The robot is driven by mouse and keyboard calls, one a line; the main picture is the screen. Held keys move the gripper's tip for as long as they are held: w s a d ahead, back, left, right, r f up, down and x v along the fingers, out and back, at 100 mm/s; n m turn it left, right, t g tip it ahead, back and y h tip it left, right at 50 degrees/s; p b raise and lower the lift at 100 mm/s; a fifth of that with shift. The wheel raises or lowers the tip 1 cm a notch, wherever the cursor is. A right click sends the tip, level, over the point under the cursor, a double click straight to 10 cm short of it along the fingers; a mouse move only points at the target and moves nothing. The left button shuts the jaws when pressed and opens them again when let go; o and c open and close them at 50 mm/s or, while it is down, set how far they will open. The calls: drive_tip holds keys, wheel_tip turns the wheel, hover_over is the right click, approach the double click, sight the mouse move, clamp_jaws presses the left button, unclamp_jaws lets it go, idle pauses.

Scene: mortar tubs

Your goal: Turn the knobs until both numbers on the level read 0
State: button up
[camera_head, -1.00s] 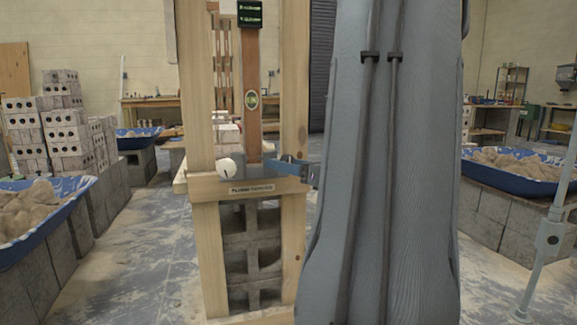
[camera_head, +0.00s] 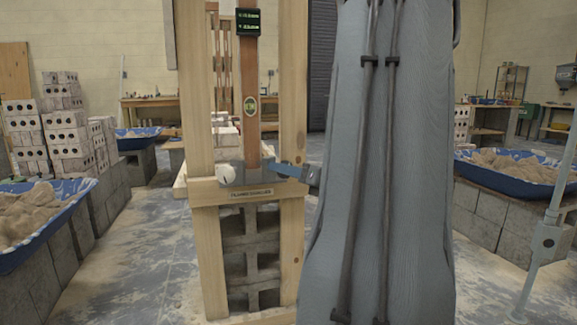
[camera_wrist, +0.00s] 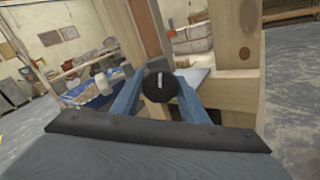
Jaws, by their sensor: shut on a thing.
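The brown level (camera_head: 250,80) stands upright between two wooden posts. Its dark display (camera_head: 248,21) at the top shows two lines of green figures, too small and blurred to read. A white knob (camera_head: 225,174) sits at the front left of the wooden frame, above a labelled crosspiece (camera_head: 245,194). My gripper (camera_head: 278,166) is at the frame's right side. In the wrist view its blue fingers (camera_wrist: 160,90) are shut on a round black knob (camera_wrist: 159,79) with a white mark line. That knob is hidden in the head view.
Concrete blocks (camera_head: 250,258) are stacked below the crosspiece, inside the frame. A blue mortar tub (camera_head: 70,205) stands on blocks at the left, another (camera_head: 510,182) at the right. The floor (camera_head: 140,265) left of the frame is clear. My arm hides much of the right middle.

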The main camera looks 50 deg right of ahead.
drive_tip(key=m+p, duration=0.4)
drive_tip(key=shift+r+m, duration=0.15)
drive_tip(key=shift+m, duration=0.25)
drive_tip(key=m+p, duration=0.4)
drive_tip(key=shift+m, duration=0.3)
drive_tip(key=m+p, duration=0.4)
drive_tip(key=p, duration=0.1)
drive_tip(key=m+p, duration=0.9)
drive_tip(key=shift+p, duration=0.35)
drive_tip(key=m+p, duration=0.4)
drive_tip(key=m, duration=0.1)
drive_tip(key=m+p, duration=0.3)
drive_tip(key=m, duration=0.1)
drive_tip(key=shift+m+p, duration=1.25)
drive_tip(key=shift+m, duration=0.85)
